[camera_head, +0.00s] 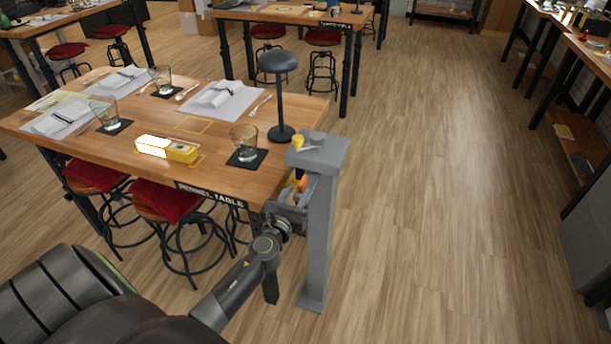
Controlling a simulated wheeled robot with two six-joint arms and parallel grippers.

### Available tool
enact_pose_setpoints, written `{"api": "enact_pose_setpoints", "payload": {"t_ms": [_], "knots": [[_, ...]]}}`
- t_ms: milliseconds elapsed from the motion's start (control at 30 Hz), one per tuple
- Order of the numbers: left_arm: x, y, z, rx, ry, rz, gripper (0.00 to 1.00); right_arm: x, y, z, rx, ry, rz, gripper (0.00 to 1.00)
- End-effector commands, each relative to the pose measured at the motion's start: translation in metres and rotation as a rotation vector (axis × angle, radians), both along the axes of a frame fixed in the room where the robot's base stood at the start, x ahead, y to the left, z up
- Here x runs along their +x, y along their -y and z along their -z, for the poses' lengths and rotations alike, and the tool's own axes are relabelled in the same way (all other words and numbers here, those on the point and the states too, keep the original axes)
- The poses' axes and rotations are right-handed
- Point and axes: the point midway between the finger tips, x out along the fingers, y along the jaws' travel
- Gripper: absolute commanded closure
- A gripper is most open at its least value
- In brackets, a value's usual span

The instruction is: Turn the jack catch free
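A grey jack-like stand (320,230) rises from the floor at the right corner of the wooden table, with a flat grey top plate. A small orange part (302,184), which may be the catch, shows on the stand's left side below the plate. A small yellow piece (297,143) sits on the plate. My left gripper (292,200) reaches up from the lower left and is close below the orange part. I cannot tell whether it touches it. Its fingers are small and partly lost against the grey stand, so their opening is unclear. My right gripper is out of view.
The wooden table (215,168) holds a black lamp (281,90), glasses, napkins and a yellow-and-white box (167,149). Red stools (165,203) stand under its near edge. The floor (455,210) to the right of the stand is clear. Benches line the right side.

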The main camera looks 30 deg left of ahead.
Motion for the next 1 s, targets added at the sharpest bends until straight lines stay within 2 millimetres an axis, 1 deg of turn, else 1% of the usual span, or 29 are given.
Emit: {"api": "enact_pose_setpoints", "payload": {"t_ms": [33, 200, 400, 567, 833, 1000], "knots": [[0.011, -0.003, 0.000, 0.001, 0.002, 0.001, 0.66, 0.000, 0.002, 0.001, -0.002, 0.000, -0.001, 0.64], [0.042, -0.010, 0.000, 0.001, 0.001, 0.000, 0.66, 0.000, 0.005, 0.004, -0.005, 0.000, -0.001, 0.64], [0.066, -0.016, 0.001, 0.001, 0.000, 0.000, 0.66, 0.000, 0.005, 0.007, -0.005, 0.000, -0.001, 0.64], [0.074, -0.018, 0.001, 0.000, -0.001, -0.001, 0.66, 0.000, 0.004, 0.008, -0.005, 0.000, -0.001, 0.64], [0.074, -0.018, 0.000, 0.000, -0.001, 0.000, 0.66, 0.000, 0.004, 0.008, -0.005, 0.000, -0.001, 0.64], [0.074, -0.018, 0.000, -0.001, -0.001, 0.000, 0.89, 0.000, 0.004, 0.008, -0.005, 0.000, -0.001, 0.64]]}}
